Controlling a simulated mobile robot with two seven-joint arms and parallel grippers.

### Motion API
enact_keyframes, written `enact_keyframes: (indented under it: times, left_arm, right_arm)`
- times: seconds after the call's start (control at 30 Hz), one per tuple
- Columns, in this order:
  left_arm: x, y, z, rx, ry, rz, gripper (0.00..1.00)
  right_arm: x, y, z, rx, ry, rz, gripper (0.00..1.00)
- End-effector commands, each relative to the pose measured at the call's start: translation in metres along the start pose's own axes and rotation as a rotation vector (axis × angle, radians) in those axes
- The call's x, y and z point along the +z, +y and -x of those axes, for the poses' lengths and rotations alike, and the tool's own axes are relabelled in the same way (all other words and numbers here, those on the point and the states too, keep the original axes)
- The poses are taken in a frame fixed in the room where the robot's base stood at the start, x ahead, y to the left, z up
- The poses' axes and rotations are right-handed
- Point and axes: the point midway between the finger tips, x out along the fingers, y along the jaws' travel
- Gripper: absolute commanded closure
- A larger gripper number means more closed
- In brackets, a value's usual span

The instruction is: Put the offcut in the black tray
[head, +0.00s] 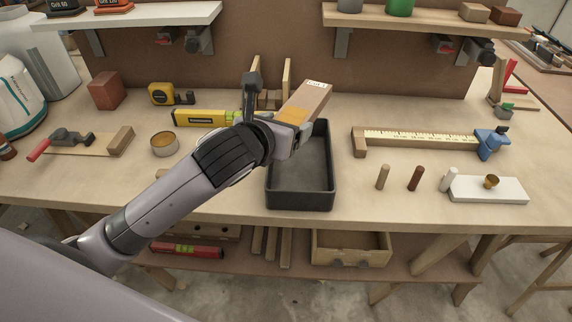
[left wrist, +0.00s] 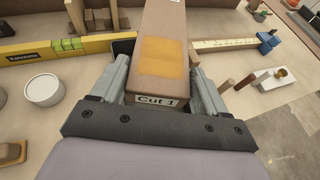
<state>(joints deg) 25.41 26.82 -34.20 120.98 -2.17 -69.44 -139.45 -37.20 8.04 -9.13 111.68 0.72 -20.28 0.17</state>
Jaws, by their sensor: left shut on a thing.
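The offcut is a brown wooden block (head: 308,98) with an orange patch and a pale label; in the left wrist view the block (left wrist: 163,55) reads "Cut 1". My left gripper (head: 291,135) is shut on its near end, with one finger on each side. The block points away from me, tilted up, above the far part of the black tray (head: 301,197). The tray is an open rectangular box on the bench, and its visible floor is empty. Its far left corner is hidden behind my gripper and the block. My right gripper is not in view.
Left of the tray are a yellow level (head: 198,118), a round tin (head: 164,144) and a tape measure (head: 165,94). Shelves overhang the back.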

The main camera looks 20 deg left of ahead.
Motion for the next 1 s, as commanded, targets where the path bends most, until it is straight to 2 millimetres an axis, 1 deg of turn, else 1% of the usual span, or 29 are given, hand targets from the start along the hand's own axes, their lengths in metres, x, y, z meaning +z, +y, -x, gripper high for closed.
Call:
enact_keyframes:
  times: [0.03,0.1,0.2,0.37,0.5,0.6,0.7,1.0]
  left_arm:
    - [-0.015,0.000,-0.005,-0.001,0.004,0.002,0.67]
    - [-0.028,-0.001,-0.011,-0.001,0.001,0.003,0.67]
    - [-0.040,-0.001,-0.016,-0.001,-0.002,0.001,0.67]
    - [-0.051,0.000,-0.021,-0.001,-0.003,0.001,0.67]
    - [-0.072,0.000,-0.030,-0.001,0.000,0.001,0.67]
    - [-0.083,-0.001,-0.034,-0.002,-0.002,0.001,0.67]
    - [-0.086,0.000,-0.036,-0.001,-0.004,-0.001,0.67]
    - [-0.087,0.000,-0.036,-0.001,-0.004,-0.002,0.67]
  right_arm:
    - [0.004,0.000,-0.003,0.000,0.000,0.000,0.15]
    - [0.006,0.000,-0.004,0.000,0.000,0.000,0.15]
    - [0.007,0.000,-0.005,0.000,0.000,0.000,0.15]
    - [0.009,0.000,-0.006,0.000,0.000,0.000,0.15]
    - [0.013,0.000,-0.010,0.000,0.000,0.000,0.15]
    - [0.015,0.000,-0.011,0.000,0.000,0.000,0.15]
    - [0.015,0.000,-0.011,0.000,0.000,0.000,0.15]
    - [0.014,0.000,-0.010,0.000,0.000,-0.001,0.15]
